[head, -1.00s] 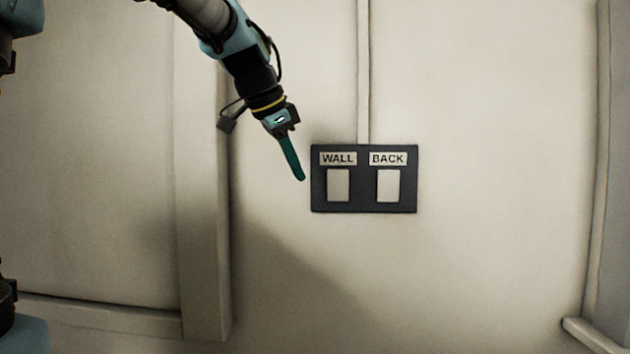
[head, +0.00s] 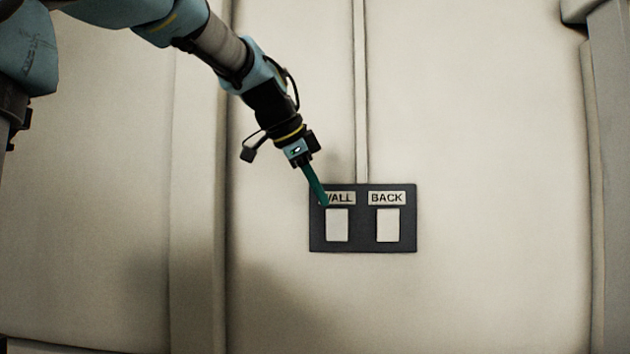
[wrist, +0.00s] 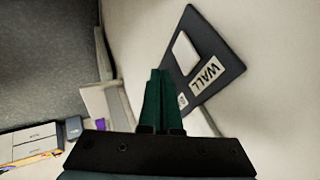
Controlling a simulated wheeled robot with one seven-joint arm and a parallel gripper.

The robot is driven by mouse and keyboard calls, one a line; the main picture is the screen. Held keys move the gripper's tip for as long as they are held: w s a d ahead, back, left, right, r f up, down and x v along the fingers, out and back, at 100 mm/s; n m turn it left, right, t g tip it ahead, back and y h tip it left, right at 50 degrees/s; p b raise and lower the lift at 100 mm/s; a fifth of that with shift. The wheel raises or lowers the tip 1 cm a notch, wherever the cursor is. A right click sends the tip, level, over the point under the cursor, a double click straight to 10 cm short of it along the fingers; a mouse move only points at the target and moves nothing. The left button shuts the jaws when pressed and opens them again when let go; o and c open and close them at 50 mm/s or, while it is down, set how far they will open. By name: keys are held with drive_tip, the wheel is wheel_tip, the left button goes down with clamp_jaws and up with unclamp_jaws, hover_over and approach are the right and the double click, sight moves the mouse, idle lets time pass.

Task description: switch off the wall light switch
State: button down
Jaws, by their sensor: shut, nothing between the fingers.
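The wall light switch (head: 336,225) is a pale rocker under the label "WALL", on the left of a dark switch plate (head: 362,245). In the wrist view the WALL switch (wrist: 185,53) and its label show to the right of and beyond my fingers. My gripper (head: 324,201) is shut and empty, its green fingers together and pointing down and right. In the head view the fingertips overlap the left end of the WALL label, just above and left of the rocker. I cannot tell whether they touch the plate.
A second rocker (head: 388,225) labelled "BACK" sits just right on the same plate. A conduit (head: 361,90) runs up the wall from the plate. The wall around is bare, with upright trim at left and right. The wrist view shows some items at its lower left.

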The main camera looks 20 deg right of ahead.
sight(331, 210)
drive_tip(key=w+d+f+p, duration=0.1)
drive_tip(key=w+d+f, duration=0.1)
drive_tip(key=w+d+f+p, duration=0.1)
drive_tip(key=w+d+p, duration=0.1)
drive_tip(key=shift+w+d+f, duration=0.25)
drive_tip(key=shift+f, duration=0.15)
drive_tip(key=shift+w+d, duration=0.15)
drive_tip(key=shift+w, duration=0.15)
drive_tip(key=shift+w+d+r+p, duration=0.15)
drive_tip(key=shift+w+r+p, duration=0.2)
drive_tip(key=shift+p, duration=0.65)
drive_tip(key=shift+f+g, duration=0.3)
drive_tip(key=shift+r, duration=0.1)
